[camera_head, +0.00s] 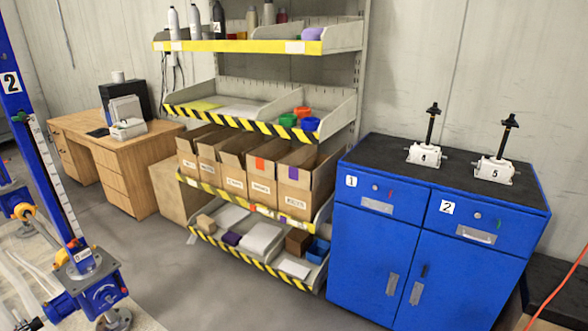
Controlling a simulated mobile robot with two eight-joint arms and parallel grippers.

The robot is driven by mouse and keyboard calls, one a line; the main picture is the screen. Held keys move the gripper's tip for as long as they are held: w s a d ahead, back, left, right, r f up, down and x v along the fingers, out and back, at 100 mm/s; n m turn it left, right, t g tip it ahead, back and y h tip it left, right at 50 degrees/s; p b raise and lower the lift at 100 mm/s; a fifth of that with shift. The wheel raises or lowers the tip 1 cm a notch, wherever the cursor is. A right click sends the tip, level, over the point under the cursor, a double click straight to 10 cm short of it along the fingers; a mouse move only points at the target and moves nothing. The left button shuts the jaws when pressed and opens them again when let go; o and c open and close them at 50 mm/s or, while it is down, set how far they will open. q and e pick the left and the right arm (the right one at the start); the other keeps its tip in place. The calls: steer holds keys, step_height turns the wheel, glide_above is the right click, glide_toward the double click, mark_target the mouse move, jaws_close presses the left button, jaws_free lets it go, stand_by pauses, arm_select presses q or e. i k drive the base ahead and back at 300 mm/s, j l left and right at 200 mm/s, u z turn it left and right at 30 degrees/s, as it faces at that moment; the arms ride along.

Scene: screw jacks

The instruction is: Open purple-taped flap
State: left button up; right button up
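A cardboard box (295,195) stands at the right end of a row of boxes on a low shelf level. A small piece of purple tape (292,173) shows on its upper front, on what looks like a raised flap. The box to its left (261,186) carries orange tape (260,163) in the same place. The upper edges of the boxes stand up, and their insides are mostly hidden from this angle. Neither of my grippers is in view.
The shelf rack (255,119) has striped edges and holds bins, bottles and packages. A blue cabinet (375,250) with two small jacks on top stands close on the right. A wooden desk (130,160) is at left, blue jack equipment nearer. Grey floor (190,280) before the rack is clear.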

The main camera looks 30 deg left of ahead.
mark_target(289, 175)
steer(key=i+u, duration=0.2)
steer(key=i, duration=0.35)
steer(key=i+u, duration=0.15)
steer(key=i, duration=0.45)
steer(key=i+u, duration=0.2)
steer(key=i, duration=0.35)
steer(key=i+l+u, duration=0.2)
steer(key=i, duration=0.35)
